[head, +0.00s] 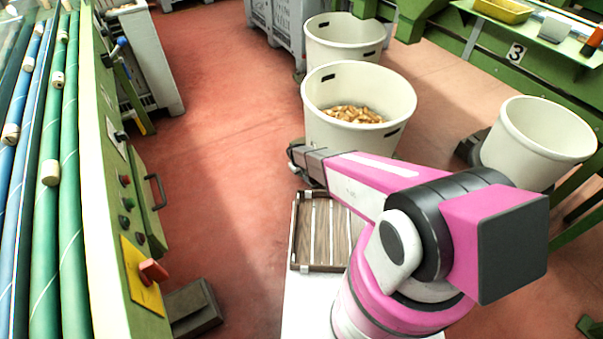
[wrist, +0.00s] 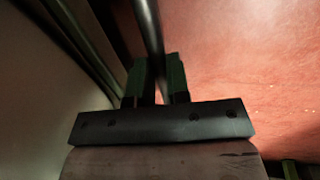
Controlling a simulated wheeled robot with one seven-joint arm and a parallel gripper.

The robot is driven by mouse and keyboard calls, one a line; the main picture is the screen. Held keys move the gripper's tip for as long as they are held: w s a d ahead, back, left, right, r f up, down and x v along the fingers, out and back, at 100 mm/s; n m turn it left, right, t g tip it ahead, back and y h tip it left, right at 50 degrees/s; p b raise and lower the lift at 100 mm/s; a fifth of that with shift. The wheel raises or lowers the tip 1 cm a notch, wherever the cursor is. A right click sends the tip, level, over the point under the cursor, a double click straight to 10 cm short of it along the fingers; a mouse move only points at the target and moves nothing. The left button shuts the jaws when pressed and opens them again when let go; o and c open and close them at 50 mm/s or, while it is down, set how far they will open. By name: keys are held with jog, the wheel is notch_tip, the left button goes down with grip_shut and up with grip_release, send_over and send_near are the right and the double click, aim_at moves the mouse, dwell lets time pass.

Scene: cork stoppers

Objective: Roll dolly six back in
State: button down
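A white round tub with corks (head: 345,88) stands on the red floor in the middle of the head view; its base is partly hidden by my arm. My gripper (head: 297,158) is low at the tub's left lower side. In the wrist view, its two dark green fingers (wrist: 160,82) sit close on either side of a thin metal bar (wrist: 148,25), which fills the narrow gap between them. What the bar belongs to is not clear. No number six is readable, and any dolly under the corks tub is mostly hidden.
An empty white tub (head: 343,45) stands behind, and another (head: 538,140) at right under a green frame with a plate numbered 3 (head: 516,53). A slatted wooden piece (head: 320,230) is beside my arm. A green machine (head: 130,200) lines the left; red floor (head: 225,130) between is clear.

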jog(key=shift+d, duration=0.1)
jog(key=w+d, duration=0.6)
jog(key=d, duration=0.4)
jog(key=w+d, duration=0.7)
jog(key=d, duration=0.3)
jog(key=w+d, duration=0.7)
jog(key=d, duration=0.3)
jog(key=shift+w, duration=0.15)
jog(key=shift+d, duration=0.15)
jog(key=c, duration=1.1)
grip_release()
jog(key=shift+r, duration=0.15)
jog(key=shift+r, duration=0.3)
jog(key=r, duration=0.3)
jog(key=a+r, duration=0.1)
jog(key=r, duration=0.2)
jog(key=s+r, duration=0.1)
jog(key=r, duration=0.2)
jog(key=shift+a+r, duration=0.35)
jog(key=shift+s+r, duration=0.1)
jog(key=shift+s, duration=0.05)
